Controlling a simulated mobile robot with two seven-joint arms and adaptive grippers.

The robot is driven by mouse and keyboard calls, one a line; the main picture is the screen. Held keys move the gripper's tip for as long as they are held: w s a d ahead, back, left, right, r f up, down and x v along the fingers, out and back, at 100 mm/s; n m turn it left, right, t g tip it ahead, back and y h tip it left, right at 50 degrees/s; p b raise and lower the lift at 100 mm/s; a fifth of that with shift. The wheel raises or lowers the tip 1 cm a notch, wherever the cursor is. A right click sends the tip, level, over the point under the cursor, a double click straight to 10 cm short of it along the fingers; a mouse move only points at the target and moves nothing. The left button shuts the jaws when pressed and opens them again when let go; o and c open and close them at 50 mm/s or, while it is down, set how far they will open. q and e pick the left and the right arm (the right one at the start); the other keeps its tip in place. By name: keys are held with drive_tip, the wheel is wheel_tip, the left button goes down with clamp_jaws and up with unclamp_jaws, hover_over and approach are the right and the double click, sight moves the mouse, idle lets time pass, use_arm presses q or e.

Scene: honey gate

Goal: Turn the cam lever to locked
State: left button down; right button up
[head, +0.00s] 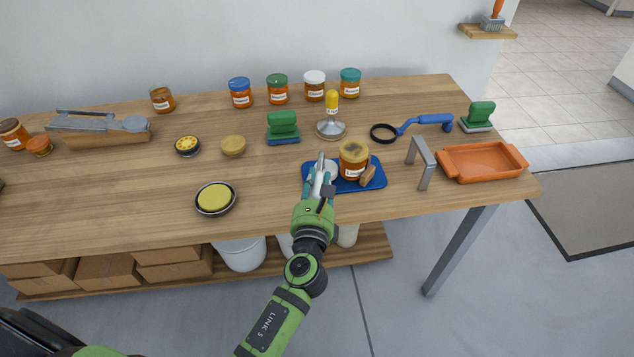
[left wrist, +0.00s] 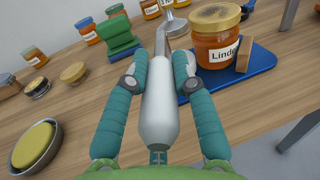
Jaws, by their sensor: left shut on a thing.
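The blue base plate (head: 372,184) lies near the table's front edge. On it stand a honey jar (head: 353,161) with a worn yellowish lid and a small wooden block (head: 367,175) against the jar's right side. My left gripper (head: 322,172) is at the plate's left end. In the left wrist view its teal fingers (left wrist: 158,85) are shut on a pale grey lever handle (left wrist: 160,112), which points back towards the palm. A narrower grey metal part runs on from the handle's far end. My fingers partly hide where the lever joins the plate. My right gripper is not in view.
A grey metal arch (head: 424,160) and an orange tray (head: 482,161) stand right of the plate. A green-handled brush (head: 283,127) and a yellow-handled tool (head: 331,118) stand behind. A bowl with a yellow pad (head: 215,198) is to the left, with bare wood between.

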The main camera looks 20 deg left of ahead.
use_arm(q)
drive_tip(key=shift+d+r, duration=0.1)
drive_tip(key=shift+r, duration=0.1)
drive_tip(key=c, duration=1.3)
unclamp_jaws()
drive_tip(key=shift+o, duration=1.4)
drive_tip(key=shift+w+f, duration=0.1)
drive_tip(key=shift+s+d+f, duration=0.1)
drive_tip(key=shift+s, duration=0.45)
drive_tip(key=v, duration=1.1)
